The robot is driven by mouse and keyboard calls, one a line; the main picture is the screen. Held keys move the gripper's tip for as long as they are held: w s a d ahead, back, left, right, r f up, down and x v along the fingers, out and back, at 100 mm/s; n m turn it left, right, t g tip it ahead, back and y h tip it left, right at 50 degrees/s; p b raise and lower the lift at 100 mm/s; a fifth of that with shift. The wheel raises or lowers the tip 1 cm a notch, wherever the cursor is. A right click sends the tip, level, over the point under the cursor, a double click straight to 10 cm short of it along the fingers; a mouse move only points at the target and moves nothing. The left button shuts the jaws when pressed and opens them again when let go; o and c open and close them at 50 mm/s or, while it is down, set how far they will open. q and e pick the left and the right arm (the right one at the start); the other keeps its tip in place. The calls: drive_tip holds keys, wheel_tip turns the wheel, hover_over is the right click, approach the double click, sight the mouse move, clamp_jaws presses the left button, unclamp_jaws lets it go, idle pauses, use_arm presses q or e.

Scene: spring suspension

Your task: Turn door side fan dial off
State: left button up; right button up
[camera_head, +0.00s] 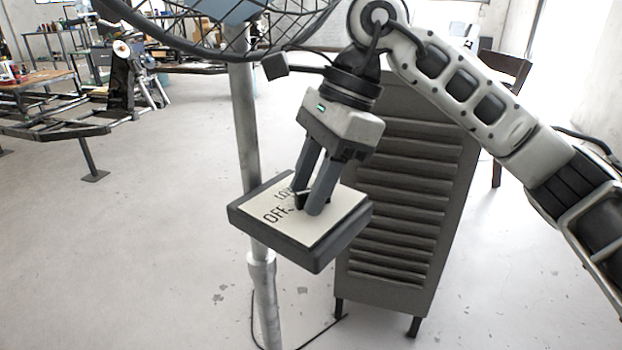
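The fan's control box (335,238) is a dark slab with a pale top plate, fixed to the fan's metal pole (246,150). The plate reads "OFF" and, farther up, what looks like "LO". My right gripper (308,203) points down at the middle of the plate, its two fingers close together at the dial's place. The dial is mostly hidden by the fingers; a small light piece shows beside them. I cannot tell whether the fingers grip it or which mark it points to. The fan's wire cage (220,30) is above. My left gripper is not in view.
A grey louvred cabinet (395,265) on short legs stands just behind the control box. A cable lies on the floor by the pole. A dark chair (505,70) is at the back right. Workbenches and metal frames stand at the left; the floor (120,250) at the left front is clear.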

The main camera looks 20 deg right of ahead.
drive_tip(key=shift+d+r, duration=0.1)
drive_tip(key=shift+r, duration=0.15)
drive_tip(key=w+d, duration=0.1)
drive_tip(key=d, duration=1.1)
drive_tip(key=shift+w+d+r, duration=0.15)
drive_tip(key=shift+r, duration=0.15)
